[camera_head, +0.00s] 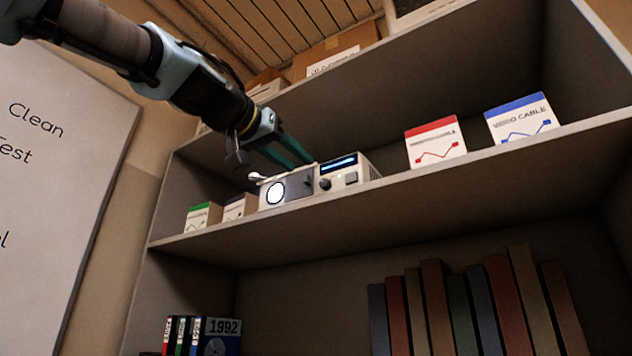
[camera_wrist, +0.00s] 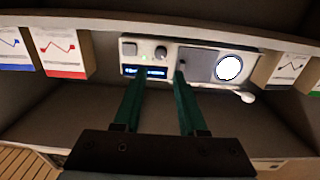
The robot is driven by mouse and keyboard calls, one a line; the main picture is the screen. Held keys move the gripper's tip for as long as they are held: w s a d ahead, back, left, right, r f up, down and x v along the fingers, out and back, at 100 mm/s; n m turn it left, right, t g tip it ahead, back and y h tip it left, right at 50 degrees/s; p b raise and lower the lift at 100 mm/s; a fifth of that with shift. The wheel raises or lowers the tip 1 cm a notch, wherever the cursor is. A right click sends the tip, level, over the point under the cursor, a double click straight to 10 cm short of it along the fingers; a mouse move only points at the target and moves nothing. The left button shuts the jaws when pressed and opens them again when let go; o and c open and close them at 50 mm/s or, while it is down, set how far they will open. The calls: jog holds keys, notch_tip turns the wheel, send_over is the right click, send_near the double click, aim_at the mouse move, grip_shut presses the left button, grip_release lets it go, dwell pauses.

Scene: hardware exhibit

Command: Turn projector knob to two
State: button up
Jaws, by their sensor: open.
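The projector (camera_head: 290,188) is a white and grey box on the upper shelf. Its front has a bright round lens, a lit blue display and a small dark round knob (camera_head: 325,184). In the wrist view the projector (camera_wrist: 215,50) appears upside down, with the knob (camera_wrist: 161,53) beside the display. The knob's setting is too small to read. My gripper (camera_head: 305,161) reaches in from the upper left, its green fingers close to the projector's top. In the wrist view my gripper (camera_wrist: 160,78) is open and empty, its fingertips on either side of the knob's column, apart from the knob.
Boxes with red (camera_head: 435,143) and blue (camera_head: 522,118) labels stand right of the projector. A green-labelled box (camera_head: 202,216) and a dark-labelled box (camera_head: 240,207) stand left. Books (camera_head: 470,305) fill part of the lower shelf. A whiteboard (camera_head: 50,190) is at the left.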

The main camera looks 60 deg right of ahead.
aim_at(323, 183)
jog(key=d+p, duration=0.4)
jog(key=d, duration=0.5)
jog(key=shift+w+d, duration=0.1)
jog(key=shift+d, duration=0.05)
grip_shut()
jog(key=shift+f, duration=0.1)
